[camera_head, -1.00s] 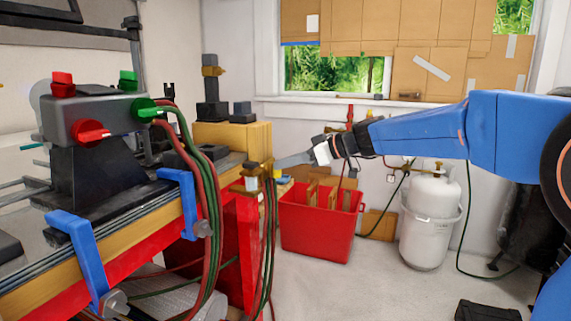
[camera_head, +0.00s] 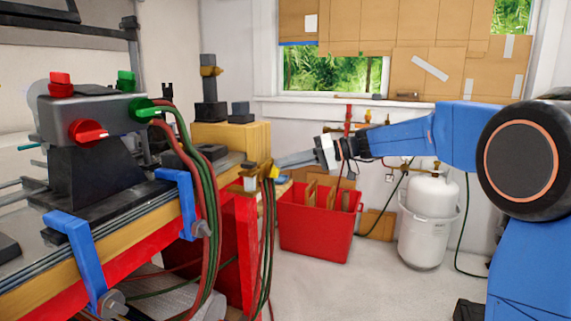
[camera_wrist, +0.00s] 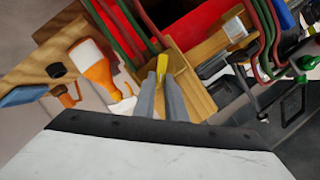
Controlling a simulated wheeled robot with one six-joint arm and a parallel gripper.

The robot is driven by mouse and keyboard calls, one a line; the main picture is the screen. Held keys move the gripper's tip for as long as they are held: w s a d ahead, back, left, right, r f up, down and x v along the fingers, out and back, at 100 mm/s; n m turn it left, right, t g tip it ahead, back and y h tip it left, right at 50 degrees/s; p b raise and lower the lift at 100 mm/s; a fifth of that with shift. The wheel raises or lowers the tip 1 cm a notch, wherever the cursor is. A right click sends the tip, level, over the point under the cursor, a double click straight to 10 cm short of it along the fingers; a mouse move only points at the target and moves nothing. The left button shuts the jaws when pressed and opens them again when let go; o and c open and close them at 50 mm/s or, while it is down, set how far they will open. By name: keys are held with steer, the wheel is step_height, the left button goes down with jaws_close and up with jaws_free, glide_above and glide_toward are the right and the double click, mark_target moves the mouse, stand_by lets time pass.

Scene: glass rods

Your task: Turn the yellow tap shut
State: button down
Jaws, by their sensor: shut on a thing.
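The yellow tap (camera_head: 274,171) is a small piece at the bench's right end, beside hanging hoses. In the wrist view the yellow tap (camera_wrist: 162,64) shows at the tips of my grey fingers. My gripper (camera_head: 281,164) reaches it from the right, its fingers pointing left. In the wrist view my gripper (camera_wrist: 161,84) is shut on the tap, one finger on each side. The fingers hide the tap's lower part, and I cannot tell how far it is turned.
Red and green hoses (camera_head: 204,200) hang close to the left of the tap. A red crate (camera_head: 316,243) stands on the floor below my arm, with a white tank (camera_head: 426,228) to its right. An orange-and-white bottle (camera_wrist: 95,65) lies near my fingers.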

steer(key=m+y, duration=0.1)
steer(key=m, duration=0.1)
steer(key=f+m+g+y, duration=0.1)
steer(key=m, duration=0.2)
steer(key=w+f+m+y, duration=0.1)
steer(key=m, duration=0.1)
steer(key=shift+d+m+g, duration=0.2)
steer(key=shift+m+g, duration=0.1)
stand_by(0.4)
steer(key=c, duration=1.8)
jaws_free()
steer(key=d, duration=1.7)
steer(key=shift+w+d, duration=0.2)
steer(key=shift+w, duration=0.15)
steer(key=shift+f, duration=0.1)
